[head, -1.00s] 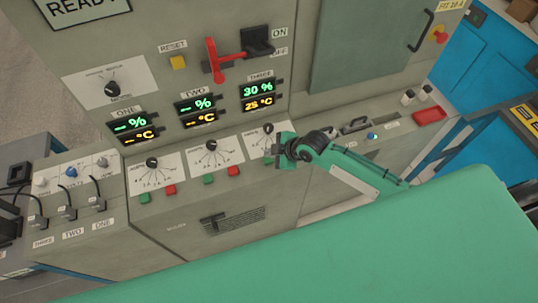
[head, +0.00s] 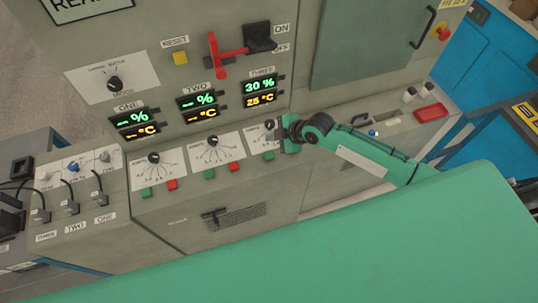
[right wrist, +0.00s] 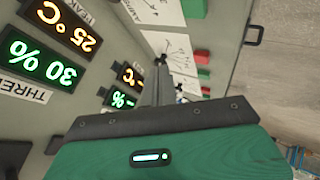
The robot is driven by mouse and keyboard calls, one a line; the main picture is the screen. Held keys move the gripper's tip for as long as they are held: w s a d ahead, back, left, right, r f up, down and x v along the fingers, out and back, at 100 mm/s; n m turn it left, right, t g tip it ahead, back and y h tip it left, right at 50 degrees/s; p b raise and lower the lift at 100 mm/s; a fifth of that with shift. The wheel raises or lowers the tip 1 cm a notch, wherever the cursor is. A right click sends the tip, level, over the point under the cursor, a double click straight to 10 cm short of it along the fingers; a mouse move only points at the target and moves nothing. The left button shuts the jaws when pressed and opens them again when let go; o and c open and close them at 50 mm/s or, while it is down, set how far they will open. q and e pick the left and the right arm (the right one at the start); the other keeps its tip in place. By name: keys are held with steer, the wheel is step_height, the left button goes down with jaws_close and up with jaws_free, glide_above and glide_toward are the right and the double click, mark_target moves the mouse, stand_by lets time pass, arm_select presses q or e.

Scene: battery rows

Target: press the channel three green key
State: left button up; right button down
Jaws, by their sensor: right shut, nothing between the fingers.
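The channel three green key (head: 268,155) sits on the console ledge, below the channel three dial panel (head: 256,139), just left of and below my right gripper. In the right wrist view this green key (right wrist: 194,8) is at the top edge. My right gripper (head: 284,134) is shut and empty. It hovers over the right part of the channel three panel, and I cannot tell whether it touches anything. It hides whatever is right of the green key. Its dark fingers (right wrist: 158,88) point away in the wrist view. My left gripper is not in view.
The channel three display (head: 261,91) reads 30 % and 25 °C; displays one and two show dashes. Channel two's green key (head: 209,174) and red key (head: 234,167) lie to the left. A red lever (head: 217,57) sticks out above. A red tray (head: 431,113) is at right.

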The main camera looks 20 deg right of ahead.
mark_target(272, 155)
step_height(272, 155, down, 8)
steer(key=b, duration=0.5)
steer(key=shift+r, duration=0.15)
stand_by(1.6)
steer(key=shift+f+b, duration=0.35)
steer(key=shift+b, duration=0.1)
steer(key=shift+f+b, duration=0.4)
steer(key=shift+f, duration=0.1)
stand_by(0.4)
steer(key=shift+r, duration=0.1)
steer(key=shift+r+p, duration=0.7)
steer(key=shift+r, duration=0.1)
steer(key=shift+r+p, duration=1.95)
steer(key=shift+r, duration=0.55)
